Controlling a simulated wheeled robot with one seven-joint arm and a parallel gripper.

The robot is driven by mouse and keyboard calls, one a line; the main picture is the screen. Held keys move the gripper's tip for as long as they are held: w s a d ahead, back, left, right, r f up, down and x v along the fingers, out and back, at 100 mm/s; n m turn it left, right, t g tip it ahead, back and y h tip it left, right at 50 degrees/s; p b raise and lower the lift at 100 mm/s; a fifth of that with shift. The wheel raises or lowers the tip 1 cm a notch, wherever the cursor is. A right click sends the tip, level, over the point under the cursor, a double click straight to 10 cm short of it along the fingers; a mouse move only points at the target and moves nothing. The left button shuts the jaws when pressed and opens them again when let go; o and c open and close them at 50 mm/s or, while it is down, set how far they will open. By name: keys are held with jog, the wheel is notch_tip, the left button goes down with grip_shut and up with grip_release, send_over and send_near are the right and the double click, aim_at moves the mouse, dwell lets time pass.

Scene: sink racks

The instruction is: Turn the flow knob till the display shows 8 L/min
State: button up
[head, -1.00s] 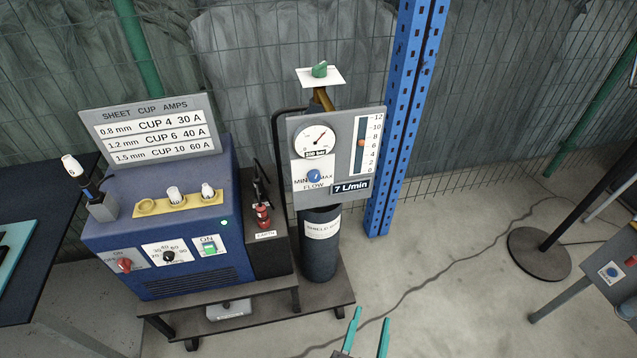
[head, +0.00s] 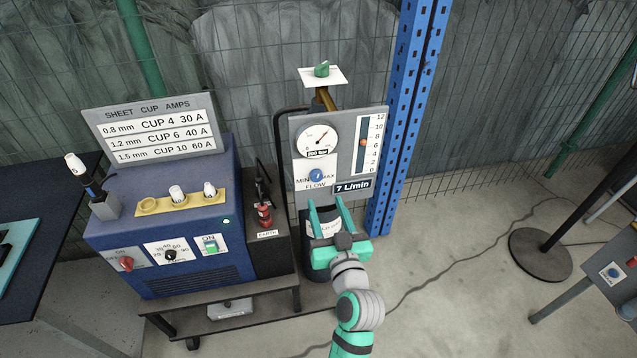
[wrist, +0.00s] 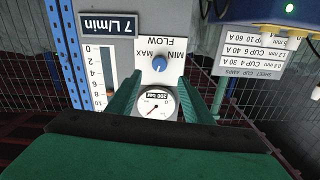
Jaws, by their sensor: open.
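The blue flow knob (head: 316,175) sits on a white plate marked MIN, MAX and FLOW on the grey regulator panel (head: 343,118). The display (head: 352,187) beside it reads 7 L/min. It also shows in the wrist view (wrist: 106,24), upside down, with the knob (wrist: 159,64) there too. My gripper (head: 325,206) is open and empty, just below the knob in the head view, fingers pointing up toward the panel. In the wrist view the fingers (wrist: 162,98) spread either side of the gauge and knob. I see no contact with the knob.
A round gauge (head: 317,140) reading 200 bar and a flow scale (head: 369,145) with an orange float share the panel. A blue welding machine (head: 160,240) stands to the left. A blue post (head: 404,120) stands close at right.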

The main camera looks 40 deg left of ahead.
aim_at(317, 179)
jog(key=x, duration=0.9)
jog(key=shift+w, duration=0.1)
jog(key=c, duration=1.1)
jog(key=shift+o, duration=0.2)
